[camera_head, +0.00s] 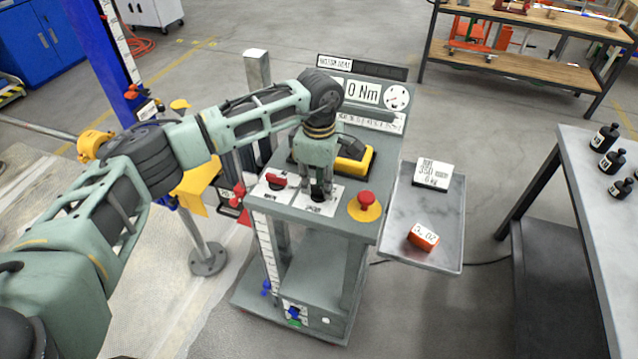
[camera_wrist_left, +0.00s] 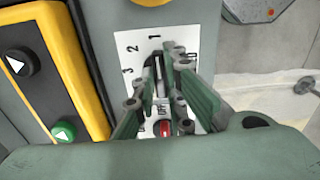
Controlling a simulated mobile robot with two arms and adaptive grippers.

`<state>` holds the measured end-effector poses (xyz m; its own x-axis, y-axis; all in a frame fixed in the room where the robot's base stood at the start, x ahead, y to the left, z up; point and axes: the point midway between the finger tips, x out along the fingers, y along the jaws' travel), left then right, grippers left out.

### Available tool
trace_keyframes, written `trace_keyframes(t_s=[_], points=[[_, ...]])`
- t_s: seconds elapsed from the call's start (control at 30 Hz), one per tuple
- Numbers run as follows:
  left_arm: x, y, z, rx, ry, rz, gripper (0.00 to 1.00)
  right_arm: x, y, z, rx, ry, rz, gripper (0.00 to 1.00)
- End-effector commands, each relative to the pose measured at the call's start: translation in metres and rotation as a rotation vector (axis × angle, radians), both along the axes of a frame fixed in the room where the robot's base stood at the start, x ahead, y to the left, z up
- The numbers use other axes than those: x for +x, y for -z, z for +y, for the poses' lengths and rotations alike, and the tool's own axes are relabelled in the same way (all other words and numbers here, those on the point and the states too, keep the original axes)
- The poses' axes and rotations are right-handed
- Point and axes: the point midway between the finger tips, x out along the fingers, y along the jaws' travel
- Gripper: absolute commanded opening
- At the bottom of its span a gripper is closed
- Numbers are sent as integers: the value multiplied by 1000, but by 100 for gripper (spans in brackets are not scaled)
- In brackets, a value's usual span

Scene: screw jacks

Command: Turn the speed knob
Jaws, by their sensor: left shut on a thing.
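The speed knob (camera_wrist_left: 159,72) is dark with a pale pointer line. It stands on a white plate (camera_wrist_left: 130,45) marked with numbers, and in the head view that plate (camera_head: 318,206) lies on the top of a grey cart. My left gripper (camera_head: 318,190) points down onto the plate. In the wrist view my left gripper (camera_wrist_left: 160,88) has its fingers on both sides of the knob, shut on it. The fingers cover part of the knob and scale. My right gripper is not in view.
A red switch (camera_head: 275,181) sits left of the knob. A red emergency stop (camera_head: 366,198) on yellow is to its right. A yellow and black pendant (camera_head: 353,162) lies behind. A side tray (camera_head: 400,230) holds an orange block (camera_head: 422,238) and a white block (camera_head: 433,174).

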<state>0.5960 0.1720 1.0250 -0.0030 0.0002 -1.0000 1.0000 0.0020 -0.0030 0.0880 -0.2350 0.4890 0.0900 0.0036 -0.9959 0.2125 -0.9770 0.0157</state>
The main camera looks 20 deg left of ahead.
Motion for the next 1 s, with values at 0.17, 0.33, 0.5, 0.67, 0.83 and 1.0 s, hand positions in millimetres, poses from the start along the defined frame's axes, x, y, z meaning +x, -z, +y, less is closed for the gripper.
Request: trace_keyframes(t_s=[0.17,0.33,0.5,0.67,0.83,1.0], points=[[2,0,0,-2,-90,-8,0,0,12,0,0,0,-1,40],[2,1,0,-2,-225,-9,0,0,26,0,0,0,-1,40],[3,0,0,-2,-386,-10,0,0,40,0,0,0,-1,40],[3,0,0,-3,-538,-9,0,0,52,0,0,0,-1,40],[3,-1,0,-3,-701,-10,0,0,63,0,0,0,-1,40],[3,-2,0,-4,-863,-10,0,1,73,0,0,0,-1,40]])
